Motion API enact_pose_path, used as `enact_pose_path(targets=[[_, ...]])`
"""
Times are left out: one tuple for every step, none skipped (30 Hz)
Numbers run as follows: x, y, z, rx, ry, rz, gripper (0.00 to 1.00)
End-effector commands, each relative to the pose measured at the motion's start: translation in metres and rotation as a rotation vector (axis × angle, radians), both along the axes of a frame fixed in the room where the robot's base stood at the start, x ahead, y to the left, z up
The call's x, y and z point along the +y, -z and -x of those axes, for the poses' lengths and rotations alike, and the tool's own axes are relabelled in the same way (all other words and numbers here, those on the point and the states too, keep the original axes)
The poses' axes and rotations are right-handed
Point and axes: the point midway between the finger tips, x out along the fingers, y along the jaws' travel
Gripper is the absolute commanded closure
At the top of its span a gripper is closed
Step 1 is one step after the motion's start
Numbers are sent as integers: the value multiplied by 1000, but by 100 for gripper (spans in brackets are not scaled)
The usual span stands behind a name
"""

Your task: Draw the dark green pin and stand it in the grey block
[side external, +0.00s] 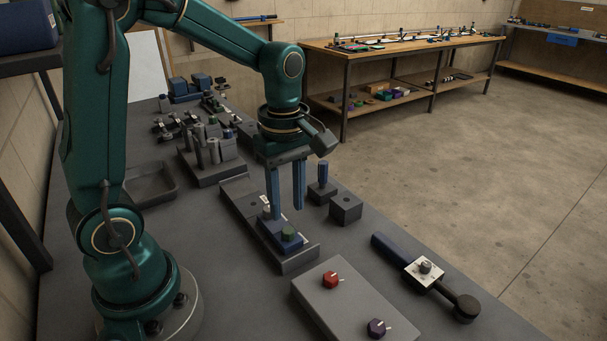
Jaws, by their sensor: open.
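The dark green pin (289,231) shows as a short round green top standing in a blue block on a grey rail; its lower part is hidden in the block. My gripper (286,211) points down with two blue fingers apart and nothing seen between them. Its fingertips are near the pin, just behind and above it in the picture; I cannot tell the exact gap. The grey block (346,209), with a dark hole in its top, sits on the bench to the right of my gripper, and the hole looks empty.
A grey panel (345,305) with red and purple knobs is in front. A blue-handled tool (425,272) lies right. Grey cylinders (212,150) and an empty tray (150,183) are at left.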

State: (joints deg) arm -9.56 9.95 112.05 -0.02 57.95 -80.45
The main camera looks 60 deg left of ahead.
Motion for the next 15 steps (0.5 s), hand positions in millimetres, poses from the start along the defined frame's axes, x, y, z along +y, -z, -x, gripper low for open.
enact_pose_path(targets=[[0,6,1,5,0,1,60],[0,10,1,6,0,1,60],[0,15,1,6,0,1,60],[0,18,1,5,0,1,60],[0,21,1,6,0,1,60],[0,26,1,5,0,1,60],[0,29,1,5,0,1,60],[0,32,1,5,0,1,60],[0,36,1,4,0,1,60],[0,38,1,5,0,1,60],[0,41,1,5,0,1,60],[0,44,1,4,0,1,60],[0,45,1,4,0,1,60],[0,47,1,3,0,0,60],[0,49,0,3,0,0,60]])
